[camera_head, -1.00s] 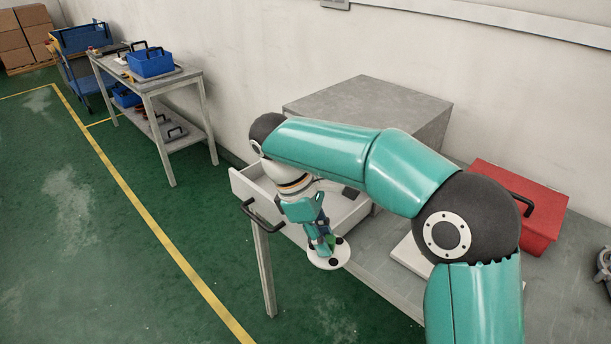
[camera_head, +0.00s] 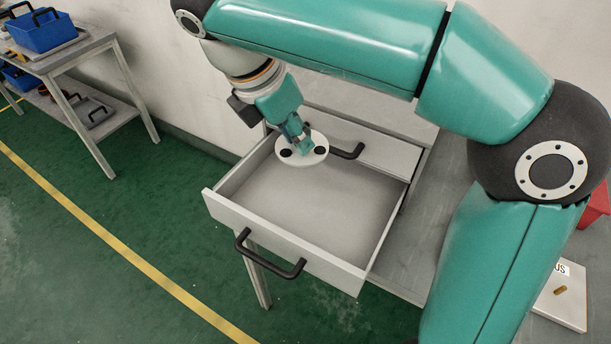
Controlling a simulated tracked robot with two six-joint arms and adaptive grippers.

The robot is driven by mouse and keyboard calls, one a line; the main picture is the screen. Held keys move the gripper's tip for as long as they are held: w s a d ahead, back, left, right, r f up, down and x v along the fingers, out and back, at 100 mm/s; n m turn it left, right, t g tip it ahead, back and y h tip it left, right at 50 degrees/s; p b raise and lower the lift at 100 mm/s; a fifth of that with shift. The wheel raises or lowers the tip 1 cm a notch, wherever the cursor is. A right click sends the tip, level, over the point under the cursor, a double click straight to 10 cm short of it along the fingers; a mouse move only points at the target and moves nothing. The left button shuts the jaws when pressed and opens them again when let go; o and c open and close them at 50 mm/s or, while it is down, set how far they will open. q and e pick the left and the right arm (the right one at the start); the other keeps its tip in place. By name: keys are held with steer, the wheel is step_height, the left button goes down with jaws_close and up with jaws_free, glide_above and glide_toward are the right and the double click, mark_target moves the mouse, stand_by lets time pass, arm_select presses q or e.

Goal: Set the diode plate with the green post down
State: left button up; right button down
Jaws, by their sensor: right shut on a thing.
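The diode plate (camera_head: 288,168) is a round white disc with dark round spots, in the head view left of the upper middle. The plate appears over the back left part of an open white drawer (camera_head: 310,205), which looks empty. How high the plate is above the drawer floor is hard to tell. My left gripper is not in view.
The drawer front has a black handle (camera_head: 268,255); another black handle (camera_head: 347,152) is behind the plate. A white plate with a brass peg (camera_head: 562,308) lies at right, beside a red bin (camera_head: 598,205). A table with a blue bin (camera_head: 42,32) stands at left.

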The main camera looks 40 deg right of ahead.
steer(key=shift+w+f, duration=0.15)
steer(key=shift+f, duration=0.3)
steer(key=b, duration=0.3)
glide_above(303, 217)
steer(key=a, duration=0.2)
steer(key=f, duration=1.4)
steer(key=shift+d+f, duration=0.25)
steer(key=shift+f, duration=2.2)
steer(key=shift+f+b, duration=0.15)
steer(key=shift+b, duration=0.15)
steer(key=c, duration=1)
jaws_free()
steer(key=shift+r, duration=0.2)
